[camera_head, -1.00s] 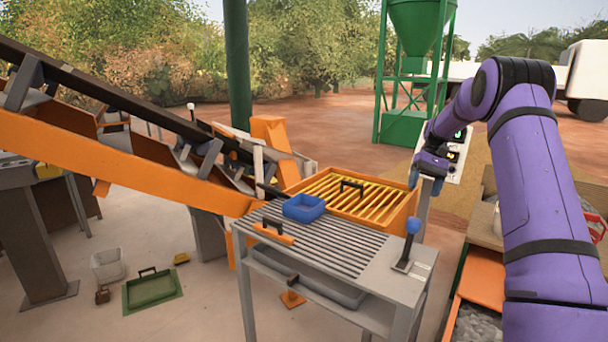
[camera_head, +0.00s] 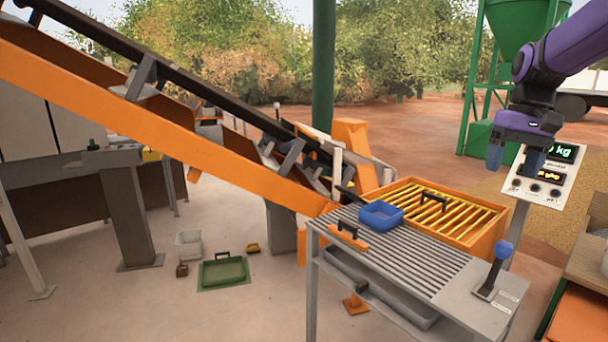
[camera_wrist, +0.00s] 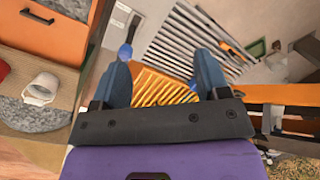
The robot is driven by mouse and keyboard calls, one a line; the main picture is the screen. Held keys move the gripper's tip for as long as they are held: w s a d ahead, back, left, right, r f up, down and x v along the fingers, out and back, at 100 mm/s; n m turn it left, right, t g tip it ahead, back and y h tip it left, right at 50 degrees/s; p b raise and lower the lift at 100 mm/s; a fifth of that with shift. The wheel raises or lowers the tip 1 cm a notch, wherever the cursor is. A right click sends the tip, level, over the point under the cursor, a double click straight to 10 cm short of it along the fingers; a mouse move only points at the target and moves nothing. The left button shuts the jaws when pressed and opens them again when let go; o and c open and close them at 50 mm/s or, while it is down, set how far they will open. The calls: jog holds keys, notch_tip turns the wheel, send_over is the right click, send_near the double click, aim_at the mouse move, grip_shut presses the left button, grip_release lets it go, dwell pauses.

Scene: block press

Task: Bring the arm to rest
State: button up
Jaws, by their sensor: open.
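My gripper (camera_head: 514,160) hangs at the upper right of the head view, on my purple arm, with its blue fingers pointing down. It is in the air in front of the display panel and beyond the table's lever end. In the wrist view my gripper (camera_wrist: 165,75) shows two blue fingers spread apart with nothing held between them. Past the fingers lies the orange box with yellow bars (camera_wrist: 160,90). It also shows in the head view (camera_head: 470,232), below and left of my gripper.
A grey slatted table (camera_head: 400,250) carries a blue tray (camera_head: 381,214) and a blue-knobbed lever (camera_head: 504,250). A display panel (camera_head: 540,190) stands close to my gripper. An orange conveyor (camera_head: 180,130) slopes down from the left. A green tray (camera_head: 223,272) lies on the floor.

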jog(key=s+a+f+n+t, duration=0.1)
jog(key=s+a+t, duration=0.2)
jog(key=s, duration=0.9)
jog(key=s+a+f+t+h, duration=0.1)
jog(key=s+a+t, duration=0.2)
jog(key=s+a, duration=0.3)
jog(key=s, duration=0.5)
jog(key=shift+s+a+n, duration=0.25)
jog(key=shift+s+n, duration=0.1)
jog(key=shift+n, duration=0.05)
